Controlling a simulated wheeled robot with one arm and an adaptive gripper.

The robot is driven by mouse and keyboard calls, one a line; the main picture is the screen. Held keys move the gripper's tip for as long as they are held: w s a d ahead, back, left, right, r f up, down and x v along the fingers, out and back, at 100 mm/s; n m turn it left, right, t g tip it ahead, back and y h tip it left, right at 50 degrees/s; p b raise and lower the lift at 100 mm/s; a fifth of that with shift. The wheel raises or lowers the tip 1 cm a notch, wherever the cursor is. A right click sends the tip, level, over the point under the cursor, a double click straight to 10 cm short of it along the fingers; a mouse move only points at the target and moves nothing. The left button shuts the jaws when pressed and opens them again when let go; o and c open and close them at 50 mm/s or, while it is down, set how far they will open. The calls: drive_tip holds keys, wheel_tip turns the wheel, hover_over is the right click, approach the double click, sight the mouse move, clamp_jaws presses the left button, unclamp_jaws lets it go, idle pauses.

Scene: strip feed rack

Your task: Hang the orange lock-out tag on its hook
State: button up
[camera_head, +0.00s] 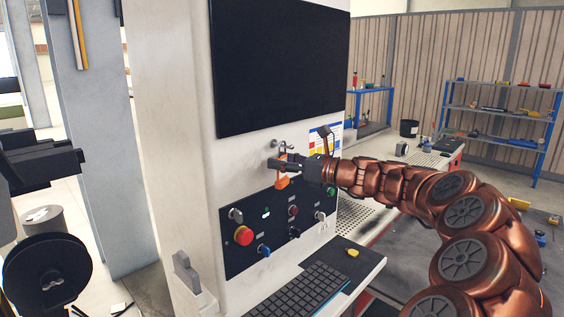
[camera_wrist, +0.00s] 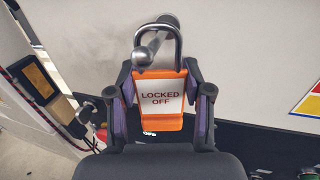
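The orange lock-out tag (camera_wrist: 160,121) has a white "LOCKED OFF" label and a grey shackle on top. It is upright in the wrist view, and its orange body also shows in the head view (camera_head: 282,183). The metal hook (camera_wrist: 146,54) is a peg on the pale panel, and its round end shows inside the shackle loop. The shackle appears to be around the peg; whether it rests on it I cannot tell. My gripper (camera_wrist: 160,88) has a finger against each side edge of the tag and appears shut on it. In the head view my gripper (camera_head: 286,172) partly hides the tag.
Below is a black control panel (camera_head: 268,252) with a red emergency button (camera_head: 244,236) and several knobs. A keyboard (camera_head: 300,290) lies on the shelf beneath. A dark screen (camera_head: 280,62) is above the hook. A coloured label (camera_head: 326,137) is right of it.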

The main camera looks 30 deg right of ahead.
drive_tip(key=o, duration=0.5)
drive_tip(key=v, duration=1.2)
